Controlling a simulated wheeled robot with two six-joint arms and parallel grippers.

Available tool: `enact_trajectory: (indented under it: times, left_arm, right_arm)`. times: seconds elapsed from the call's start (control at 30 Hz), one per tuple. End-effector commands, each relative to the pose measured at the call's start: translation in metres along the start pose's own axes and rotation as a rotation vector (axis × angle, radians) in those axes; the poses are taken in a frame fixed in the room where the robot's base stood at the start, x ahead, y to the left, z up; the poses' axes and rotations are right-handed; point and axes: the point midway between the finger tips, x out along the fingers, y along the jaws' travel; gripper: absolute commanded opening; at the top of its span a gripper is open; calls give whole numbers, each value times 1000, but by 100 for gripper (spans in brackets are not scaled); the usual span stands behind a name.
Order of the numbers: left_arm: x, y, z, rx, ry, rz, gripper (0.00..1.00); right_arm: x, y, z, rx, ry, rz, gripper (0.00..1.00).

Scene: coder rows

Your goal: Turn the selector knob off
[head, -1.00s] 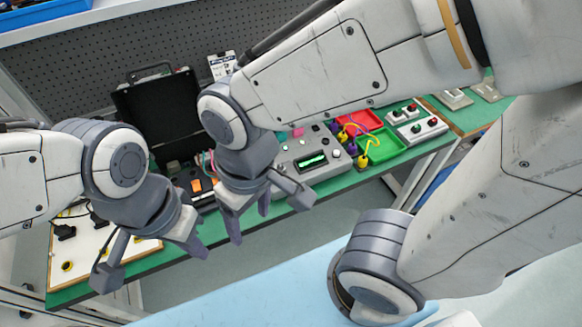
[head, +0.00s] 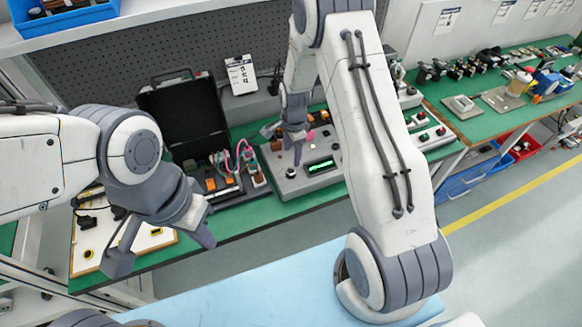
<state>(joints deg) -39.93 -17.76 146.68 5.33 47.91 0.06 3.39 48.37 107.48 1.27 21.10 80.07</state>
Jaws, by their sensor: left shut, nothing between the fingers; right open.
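A grey control box (head: 330,180) with a lit green display (head: 320,166) stands on the green bench (head: 225,228). A small dark round knob (head: 292,173) shows at the box's front left; its pointer is too small to read. My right gripper (head: 284,147) is open over the left part of the box, behind that knob. One finger points down close to the box's top; I cannot tell whether it touches. My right arm hides the box's right part.
An open black case (head: 186,118) stands left of the box, with orange parts and wires before it. A white board (head: 120,242) lies at the bench's left end. A second bench (head: 490,122) with tools is at the right.

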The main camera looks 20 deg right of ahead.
Motion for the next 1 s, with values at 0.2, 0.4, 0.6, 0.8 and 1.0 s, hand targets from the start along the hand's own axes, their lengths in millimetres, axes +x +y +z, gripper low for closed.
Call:
enact_trajectory:
  times: [0.2,0.4,0.6,0.8,1.0]
  left_arm:
    - [-14,1,-1,2,0,0,0]
    - [-24,2,-1,4,0,0,0]
    - [-29,2,-2,5,0,0,0]
    - [-29,2,-2,5,0,0,0]
    - [-29,2,-2,5,0,0,0]
  right_arm:
    - [35,2,1,-4,-1,7,71]
    - [68,2,2,-5,-1,5,71]
    - [88,1,2,-6,-1,3,71]
    - [94,1,2,-6,-1,1,71]
    - [94,1,2,-6,-1,1,67]
